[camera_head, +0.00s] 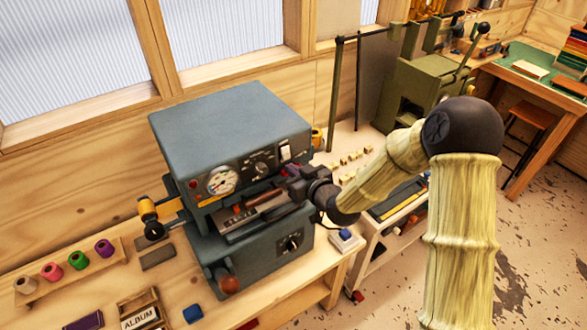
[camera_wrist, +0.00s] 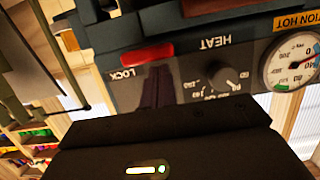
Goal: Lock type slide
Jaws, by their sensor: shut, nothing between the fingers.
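The grey-blue stamping machine (camera_head: 230,130) stands on the bench, with a dial gauge and knob on its front. Its type slide (camera_head: 240,229), with a row of letters, sits in the front opening. My gripper (camera_head: 284,187) is at the right of that opening. The wrist view is upside down and shows the machine's panel with the words HEAT and LOCK. A red bar (camera_wrist: 147,53) lies beside the LOCK label. My dark fingers (camera_wrist: 157,72) are shut and empty, with their tips close to the red bar; contact cannot be told.
A red-knobbed lever (camera_head: 228,285) sticks out low at the machine's front. Coloured foil rolls (camera_head: 78,260) stand on a wooden rack at left. A green press (camera_head: 425,90) stands behind right.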

